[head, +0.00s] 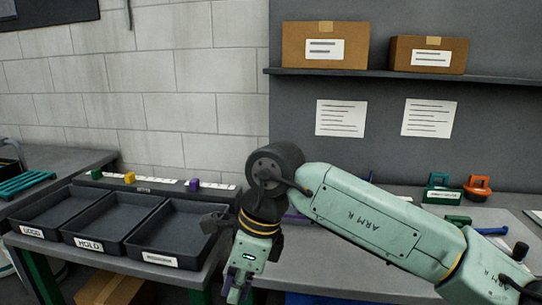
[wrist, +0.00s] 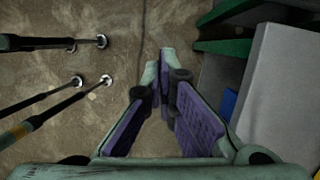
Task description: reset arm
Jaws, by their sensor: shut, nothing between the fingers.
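My arm crosses the right half of the head view, its pale green link marked "ARM R". My gripper (head: 236,288) hangs at the lower middle of the head view, pointing down in front of the grey bench. In the wrist view my gripper (wrist: 166,62) is shut, its purple-padded fingers meeting at the tips with nothing between them. Below the fingers is bare brown floor (wrist: 190,30).
Dark trays (head: 160,260), one labelled HOLD, stand left of my gripper. Workbench (head: 320,265) lies behind my arm, with an orange tool (head: 477,188) and a green tool (head: 440,188) at right. Cardboard boxes (head: 325,31) sit on a shelf above. Metal-ended rods (wrist: 60,42) show at the wrist view's left.

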